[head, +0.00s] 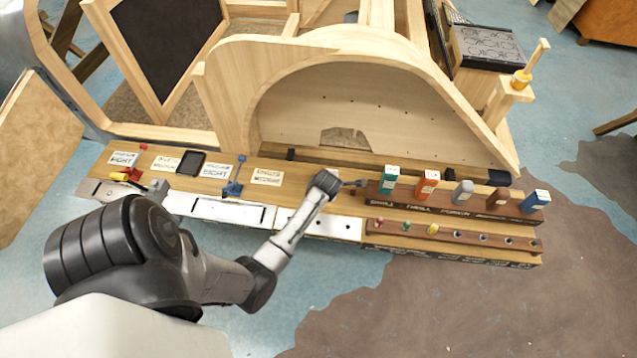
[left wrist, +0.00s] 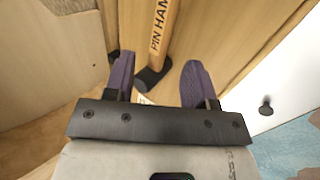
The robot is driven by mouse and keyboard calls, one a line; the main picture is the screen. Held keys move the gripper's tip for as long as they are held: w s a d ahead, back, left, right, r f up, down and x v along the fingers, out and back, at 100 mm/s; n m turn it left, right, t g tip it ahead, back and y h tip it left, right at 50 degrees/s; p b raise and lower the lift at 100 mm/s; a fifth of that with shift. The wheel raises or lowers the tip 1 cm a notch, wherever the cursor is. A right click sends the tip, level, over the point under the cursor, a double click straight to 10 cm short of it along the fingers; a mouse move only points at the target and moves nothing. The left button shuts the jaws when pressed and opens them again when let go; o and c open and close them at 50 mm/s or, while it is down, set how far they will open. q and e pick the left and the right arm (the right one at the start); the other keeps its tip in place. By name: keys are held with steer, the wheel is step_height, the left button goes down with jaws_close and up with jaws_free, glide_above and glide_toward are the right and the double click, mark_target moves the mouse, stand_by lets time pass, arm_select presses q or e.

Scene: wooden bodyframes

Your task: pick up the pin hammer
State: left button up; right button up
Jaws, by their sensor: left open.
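The pin hammer (left wrist: 162,30) shows in the left wrist view as a pale wooden handle with dark lettering, ending low in a dark tip. My left gripper (left wrist: 159,64) is open, with one purple finger on each side of the handle's lower end. Clear space shows between the handle and the fingers, and I cannot tell how far the handle is in depth. The rest of the hammer is cut off at the top. In the head view my left gripper (head: 356,183) is over the bench, and I cannot make out the hammer there. My right gripper is in neither view.
The wooden bench (head: 140,160) carries labels, a dark phone-like device (head: 190,162) and a blue tool (head: 234,186). A rack (head: 420,203) with several coloured blocks stands right of the gripper. A curved wooden frame (head: 390,95) rises behind. White drawer fronts (head: 220,210) line the front.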

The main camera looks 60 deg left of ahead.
arm_select(q)
steer(key=x, duration=0.3)
steer(key=shift+s+a+f+b, duration=0.15)
steer(key=shift+a+b, duration=0.1)
steer(key=shift+b, duration=0.15)
steer(key=shift+x, duration=0.85)
steer(key=shift+d, duration=0.1)
jaws_close()
